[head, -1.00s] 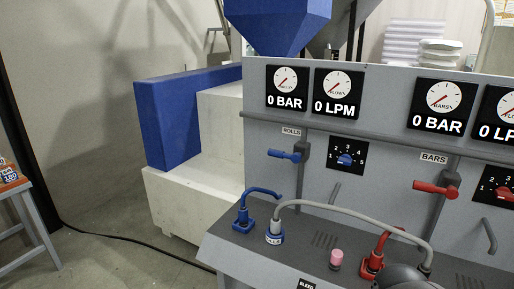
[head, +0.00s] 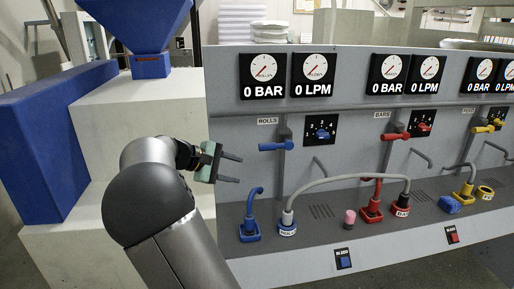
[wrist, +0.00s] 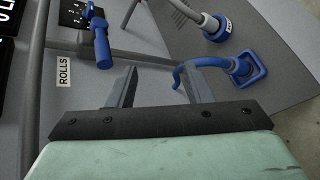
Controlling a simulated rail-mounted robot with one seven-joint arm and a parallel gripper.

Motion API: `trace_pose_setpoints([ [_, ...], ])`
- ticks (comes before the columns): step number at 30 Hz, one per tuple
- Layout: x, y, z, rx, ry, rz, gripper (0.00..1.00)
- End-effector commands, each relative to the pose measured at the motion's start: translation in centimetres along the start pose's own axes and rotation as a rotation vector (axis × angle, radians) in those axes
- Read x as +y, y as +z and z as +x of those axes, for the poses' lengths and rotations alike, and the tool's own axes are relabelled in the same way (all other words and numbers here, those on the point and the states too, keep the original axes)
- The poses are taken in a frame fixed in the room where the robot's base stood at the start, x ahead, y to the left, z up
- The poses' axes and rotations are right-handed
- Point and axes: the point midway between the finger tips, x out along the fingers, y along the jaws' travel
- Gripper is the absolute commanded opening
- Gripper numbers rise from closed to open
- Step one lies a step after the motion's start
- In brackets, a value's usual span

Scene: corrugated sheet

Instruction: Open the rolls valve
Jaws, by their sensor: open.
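The rolls valve is a blue lever handle (head: 276,146) on a grey pipe, under the ROLLS label (head: 267,121), and it lies roughly horizontal in the head view. It also shows in the wrist view as a blue handle (wrist: 102,47) ahead of the fingers. My gripper (head: 230,169) is open and empty, to the left of the handle and a little lower, apart from it. In the wrist view its two fingers (wrist: 158,88) are spread, with the ROLLS label (wrist: 64,72) off to the left. Both rolls gauges (head: 264,75) read 0.
A blue hose in a blue socket (head: 250,229) stands below my gripper. A grey hose (head: 345,180) arches between the blue-ringed and red-ringed sockets. A numbered blue dial (head: 322,134) sits right of the valve. A red valve handle (head: 395,136) is further right.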

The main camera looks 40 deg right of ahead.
Motion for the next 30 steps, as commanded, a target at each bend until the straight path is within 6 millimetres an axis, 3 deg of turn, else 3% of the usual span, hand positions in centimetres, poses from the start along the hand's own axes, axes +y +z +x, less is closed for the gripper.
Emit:
trace_pose_setpoints([
  [3, 3.5, -1.7, -2.2, -0.073, 0.176, -0.026, 0.46],
  [7, 5.2, -2.3, -3.7, -0.11, 0.265, -0.035, 0.46],
  [11, 5.9, -2.3, -3.1, -0.119, 0.282, -0.038, 0.46],
  [30, 9.4, -0.8, 9.5, -0.118, 0.276, -0.038, 0.46],
])
